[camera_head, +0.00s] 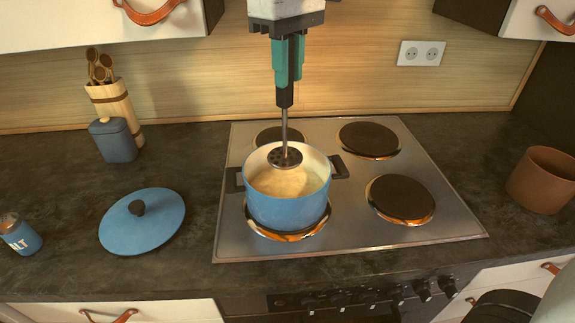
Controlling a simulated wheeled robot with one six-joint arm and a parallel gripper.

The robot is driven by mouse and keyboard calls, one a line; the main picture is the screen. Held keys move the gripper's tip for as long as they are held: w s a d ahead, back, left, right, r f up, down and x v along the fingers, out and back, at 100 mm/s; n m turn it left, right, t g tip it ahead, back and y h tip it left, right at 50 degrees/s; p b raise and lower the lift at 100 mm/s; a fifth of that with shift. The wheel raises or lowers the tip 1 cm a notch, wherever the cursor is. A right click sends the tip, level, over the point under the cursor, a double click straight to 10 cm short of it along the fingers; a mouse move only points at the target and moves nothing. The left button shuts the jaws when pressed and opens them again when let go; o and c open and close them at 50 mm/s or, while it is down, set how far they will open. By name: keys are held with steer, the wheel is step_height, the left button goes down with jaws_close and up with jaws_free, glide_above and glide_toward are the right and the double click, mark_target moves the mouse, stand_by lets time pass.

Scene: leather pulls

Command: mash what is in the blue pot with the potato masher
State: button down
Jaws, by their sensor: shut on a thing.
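The blue pot (288,207) stands on the front left burner of the hob. It has dark side handles and a pale inside. A pale yellowish mass (283,184) lies in it. My gripper (288,78) is above the pot with its teal fingers shut on the dark handle of the potato masher (285,130). The masher hangs upright. Its round, holed dark plate (285,158) is over the pot's opening, near the far inner wall. I cannot tell whether the plate touches the mass.
A blue lid (142,221) lies on the dark worktop left of the hob (420,162). Further left are a blue canister (113,140), a utensil holder (117,104) and a salt shaker (20,236). A brown pot (543,180) stands at right. Cabinets (100,18) hang above.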

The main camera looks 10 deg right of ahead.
steer(key=shift+r, duration=2.5)
